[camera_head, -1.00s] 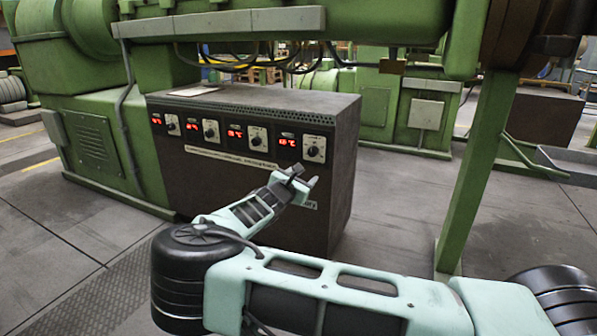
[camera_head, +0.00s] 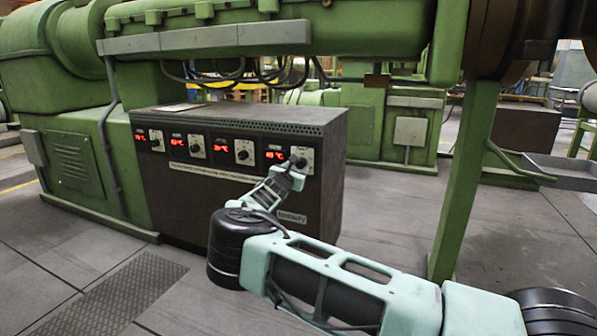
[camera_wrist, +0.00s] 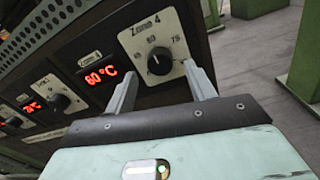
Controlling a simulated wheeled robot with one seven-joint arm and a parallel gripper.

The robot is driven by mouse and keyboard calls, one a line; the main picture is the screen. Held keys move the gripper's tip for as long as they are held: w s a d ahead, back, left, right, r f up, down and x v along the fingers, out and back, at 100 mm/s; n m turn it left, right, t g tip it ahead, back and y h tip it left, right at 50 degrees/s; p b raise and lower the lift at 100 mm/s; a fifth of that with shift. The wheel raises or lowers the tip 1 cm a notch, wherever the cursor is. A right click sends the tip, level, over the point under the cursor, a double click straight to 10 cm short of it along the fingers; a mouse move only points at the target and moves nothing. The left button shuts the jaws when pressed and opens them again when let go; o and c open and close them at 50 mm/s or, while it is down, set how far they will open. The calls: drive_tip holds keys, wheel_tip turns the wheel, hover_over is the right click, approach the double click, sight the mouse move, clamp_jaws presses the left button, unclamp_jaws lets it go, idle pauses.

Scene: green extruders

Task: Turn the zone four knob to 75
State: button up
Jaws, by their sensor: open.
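The zone four knob (camera_wrist: 159,61) is a black round knob on a white plate marked "Zone 4" with "60" and "75" printed around it. It shows in the wrist view between and beyond my two open fingers. My gripper (camera_wrist: 160,82) has one finger on each side of the knob; I cannot tell if they touch it. The red display (camera_wrist: 100,77) beside it reads 60 °C. In the head view, my gripper (camera_head: 291,164) is at the rightmost dial plate (camera_head: 303,154) of the control box and partly covers it.
The dark control box (camera_head: 240,190) carries further knobs and red displays to the left, including a neighbouring knob (camera_wrist: 59,101). A green machine beam (camera_head: 350,30) hangs above the box. A green post (camera_head: 465,180) stands to the right. Grey floor lies open in front.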

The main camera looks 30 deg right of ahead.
sight(300, 165)
drive_tip(key=shift+x, duration=1.55)
drive_tip(key=c, duration=1)
drive_tip(key=shift+m+b, duration=0.3)
drive_tip(key=shift+b, duration=0.15)
drive_tip(key=m+b, duration=0.1)
drive_tip(key=m, duration=0.1)
drive_tip(key=m+b, duration=0.2)
drive_tip(key=m, duration=0.1)
drive_tip(key=shift+f+m+b, duration=0.25)
drive_tip(key=shift+m+b, duration=0.05)
drive_tip(key=m+b, duration=0.3)
drive_tip(key=m, duration=0.1)
drive_tip(key=shift+h, duration=0.3)
drive_tip(key=shift+m+b, duration=0.6)
drive_tip(key=shift+m, duration=0.3)
drive_tip(key=shift+r, duration=0.1)
